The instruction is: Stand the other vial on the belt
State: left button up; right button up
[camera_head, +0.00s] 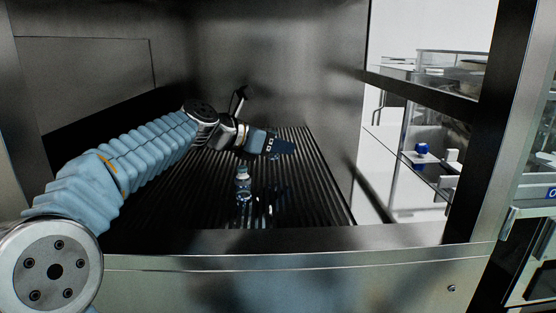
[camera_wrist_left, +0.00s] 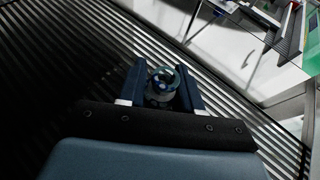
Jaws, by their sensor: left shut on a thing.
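My left gripper (camera_head: 282,146) reaches into the steel chamber, low over the dark ribbed belt (camera_head: 317,190). In the left wrist view its two blue fingers (camera_wrist_left: 163,75) are shut on a clear round vial (camera_wrist_left: 161,87), seen from its end between them. In the head view this held vial cannot be made out clearly. I cannot tell whether its base touches the belt. Another vial (camera_head: 243,183), clear with a pale blue top, stands upright on the belt, nearer the front edge and left of the gripper. My right gripper is not in view.
Steel walls enclose the belt, with a raised steel sill (camera_head: 300,243) at the front. Bare belt lies right of the standing vial. Outside on the right, glass shelves hold a small blue object (camera_head: 422,149).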

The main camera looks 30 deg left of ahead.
aim_at(278, 157)
pick_arm(q)
jog(key=shift+f+b, duration=0.3)
jog(key=shift+f, duration=1.05)
jog(key=shift+d+f, duration=0.1)
jog(key=o, duration=1)
jog(key=shift+r, duration=0.2)
jog(key=v, duration=1.2)
